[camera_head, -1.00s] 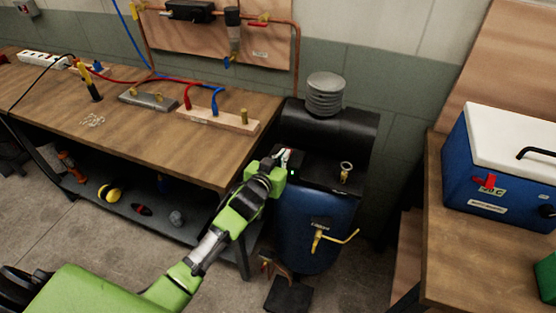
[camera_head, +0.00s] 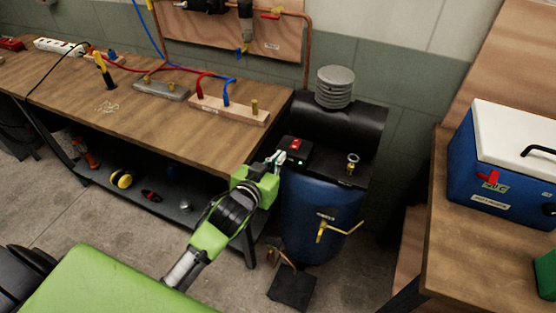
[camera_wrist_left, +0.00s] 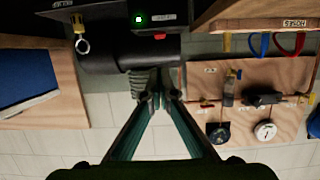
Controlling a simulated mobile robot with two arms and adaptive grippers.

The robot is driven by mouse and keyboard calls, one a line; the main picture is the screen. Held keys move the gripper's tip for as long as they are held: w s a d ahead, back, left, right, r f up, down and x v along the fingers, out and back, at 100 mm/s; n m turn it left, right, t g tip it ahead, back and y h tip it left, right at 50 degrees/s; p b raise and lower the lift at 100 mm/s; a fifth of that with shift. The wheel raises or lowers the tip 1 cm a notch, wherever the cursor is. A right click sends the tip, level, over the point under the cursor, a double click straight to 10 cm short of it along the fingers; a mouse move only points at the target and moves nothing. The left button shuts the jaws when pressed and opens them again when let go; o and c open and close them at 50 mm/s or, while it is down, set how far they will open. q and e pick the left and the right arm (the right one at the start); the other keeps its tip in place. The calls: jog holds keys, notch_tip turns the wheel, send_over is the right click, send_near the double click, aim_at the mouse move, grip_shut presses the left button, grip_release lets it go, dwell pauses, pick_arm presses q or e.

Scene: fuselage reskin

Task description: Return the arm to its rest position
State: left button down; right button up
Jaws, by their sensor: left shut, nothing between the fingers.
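My left arm, green with a dark wrist, reaches in from the lower left of the head view. Its left gripper (camera_head: 276,158) is shut and empty, just left of the black switch box on top of the blue compressor (camera_head: 322,212). A red switch (camera_head: 295,144) and a small lit green light show on that box. In the left wrist view, the shut fingers (camera_wrist_left: 163,96) come close together at their tips, with nothing between them. The red switch (camera_wrist_left: 159,36) and green light (camera_wrist_left: 138,19) show above them. My right gripper is not in view.
The wooden workbench (camera_head: 150,120) with hoses, a power strip and a lower shelf stands left of the compressor. A second table (camera_head: 475,255) with a blue cooler (camera_head: 500,170) stands at the right. A black pedal-like block (camera_head: 291,287) lies on the floor below the compressor.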

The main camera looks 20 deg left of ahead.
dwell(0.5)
pick_arm(q)
jog(key=s+a+f+g, duration=0.15)
jog(key=s+f, duration=0.35)
jog(key=f, duration=0.7)
jog(key=s+f+m+g, duration=0.1)
jog(key=s+f+g, duration=0.3)
jog(key=f, duration=0.8)
jog(key=s+f+g, duration=0.1)
jog(key=s+f, duration=0.5)
jog(key=f, duration=0.6)
jog(key=s+f+g, duration=0.2)
jog(key=s+f, duration=0.4)
jog(key=s, duration=0.5)
jog(key=s+f+g, duration=0.2)
jog(key=s+f, duration=0.4)
jog(key=s, duration=0.5)
jog(key=s+a+f+m+g, duration=0.1)
jog(key=s+f+g, duration=0.2)
jog(key=s, duration=0.9)
notch_tip(320, 180, down, 4)
jog(key=shift+r+y+b, duration=0.2)
jog(key=shift+y+b, duration=0.1)
